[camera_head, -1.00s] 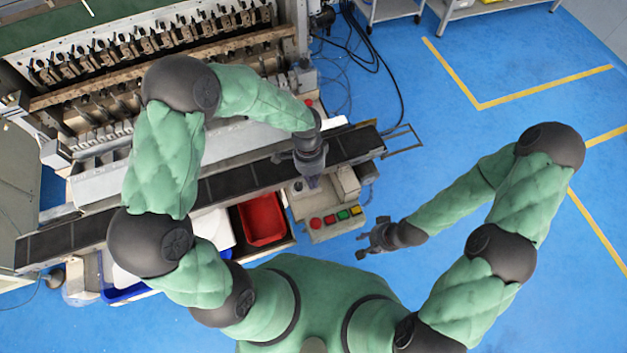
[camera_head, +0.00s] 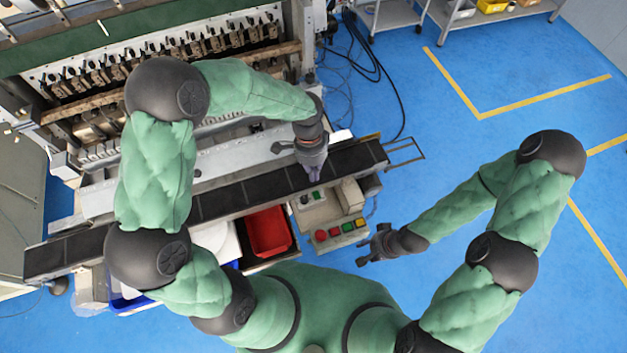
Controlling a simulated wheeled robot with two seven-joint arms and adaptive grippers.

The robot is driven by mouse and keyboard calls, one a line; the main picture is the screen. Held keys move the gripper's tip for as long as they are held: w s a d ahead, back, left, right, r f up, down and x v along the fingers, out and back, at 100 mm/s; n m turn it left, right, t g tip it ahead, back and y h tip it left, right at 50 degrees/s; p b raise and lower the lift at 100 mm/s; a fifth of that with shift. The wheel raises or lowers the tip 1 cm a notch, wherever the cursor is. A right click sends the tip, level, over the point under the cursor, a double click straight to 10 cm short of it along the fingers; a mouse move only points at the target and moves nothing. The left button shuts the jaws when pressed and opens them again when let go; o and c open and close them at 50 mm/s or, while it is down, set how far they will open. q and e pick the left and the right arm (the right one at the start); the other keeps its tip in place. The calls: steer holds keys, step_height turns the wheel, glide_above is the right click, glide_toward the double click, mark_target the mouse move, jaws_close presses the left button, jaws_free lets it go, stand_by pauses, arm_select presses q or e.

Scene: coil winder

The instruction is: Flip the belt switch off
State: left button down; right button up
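A small switch box (camera_head: 312,198) with a green and a dark button sits on the grey control housing, just in front of the conveyor belt (camera_head: 250,189). I cannot read the switch's position. My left gripper (camera_head: 313,174) points down over the belt's near edge, just behind the switch box. Its fingers are too small and close together to tell open from shut, and no held object shows. My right gripper (camera_head: 366,252) is open and empty, low at the right of the control housing, over the blue floor.
A button panel (camera_head: 341,231) with red, green and yellow buttons fronts the housing. A red bin (camera_head: 268,232) stands left of it. The winder machine (camera_head: 170,60) fills the back left. A metal frame (camera_head: 405,151) juts from the belt's right end.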

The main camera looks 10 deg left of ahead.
arm_select(q)
steer(key=shift+v, duration=2.95)
arm_select(e)
steer(key=shift+d, duration=0.15)
arm_select(q)
steer(key=shift+d, duration=0.1)
arm_select(e)
steer(key=shift+r, duration=0.15)
arm_select(q)
steer(key=s+d+p, duration=0.1)
steer(key=p, duration=0.2)
steer(key=shift+r, duration=0.3)
arm_select(e)
steer(key=v, duration=0.3)
steer(key=shift+w+d+r, duration=0.1)
steer(key=shift+w+d, duration=0.05)
steer(key=shift+w, duration=0.15)
arm_select(q)
steer(key=shift+s+a, duration=0.1)
steer(key=shift+a, duration=0.05)
